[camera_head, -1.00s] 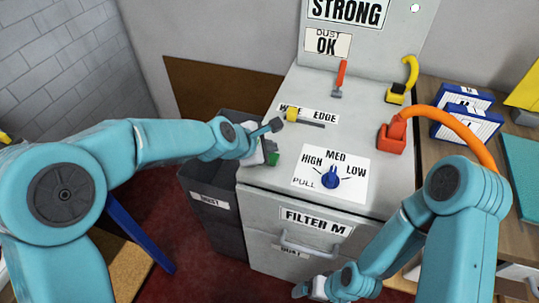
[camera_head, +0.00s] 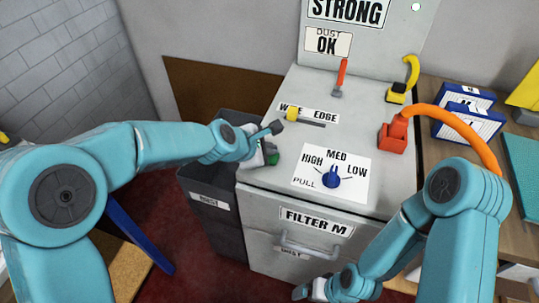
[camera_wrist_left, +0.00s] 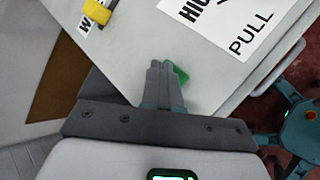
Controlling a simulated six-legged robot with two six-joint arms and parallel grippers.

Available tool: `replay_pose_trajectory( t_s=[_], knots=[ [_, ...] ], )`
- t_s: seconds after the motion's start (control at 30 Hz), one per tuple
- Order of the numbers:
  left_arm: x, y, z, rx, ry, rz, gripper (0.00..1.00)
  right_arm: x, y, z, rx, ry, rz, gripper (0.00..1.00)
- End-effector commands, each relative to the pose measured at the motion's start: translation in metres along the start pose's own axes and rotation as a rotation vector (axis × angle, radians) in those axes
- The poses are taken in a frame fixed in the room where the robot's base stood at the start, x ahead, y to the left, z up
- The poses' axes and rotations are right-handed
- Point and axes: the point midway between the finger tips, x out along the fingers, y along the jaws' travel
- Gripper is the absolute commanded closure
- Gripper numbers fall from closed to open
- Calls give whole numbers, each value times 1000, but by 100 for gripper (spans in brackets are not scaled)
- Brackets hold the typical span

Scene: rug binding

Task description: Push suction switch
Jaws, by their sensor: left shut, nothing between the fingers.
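A small green switch (camera_head: 272,159) sits near the left front edge of the grey cabinet top. It is partly hidden by my left gripper (camera_head: 266,150) in the head view. In the left wrist view the green switch (camera_wrist_left: 181,74) shows just right of the tips of my left gripper (camera_wrist_left: 157,65). The fingers are shut and empty, very close to the switch; I cannot tell whether they touch it. My right gripper (camera_head: 306,291) hangs low at the bottom in front of the cabinet, and its fingers are too unclear to judge.
On the cabinet top (camera_head: 260,180) are a blue dial (camera_head: 331,177), a yellow slider knob (camera_head: 292,114), a red lever (camera_head: 341,77), a yellow-handled part (camera_head: 397,93) and a red block with an orange hose (camera_head: 392,137). A dark bin (camera_head: 215,225) stands at left. A drawer handle (camera_head: 312,247) sticks out in front.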

Motion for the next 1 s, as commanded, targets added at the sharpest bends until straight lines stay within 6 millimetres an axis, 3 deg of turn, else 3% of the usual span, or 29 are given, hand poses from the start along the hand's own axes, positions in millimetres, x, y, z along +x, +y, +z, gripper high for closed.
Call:
replay_pose_trajectory(
  t_s=[0.67, 1.0],
  knots=[
    [6, -5, -5, 0, 0, -1, 100, 7, 3, 0, 0, 0, 0, 6],
    [-2, 1, 1, 0, 0, -1, 100, -4, -2, 0, 0, 0, 0, 6]
  ],
)
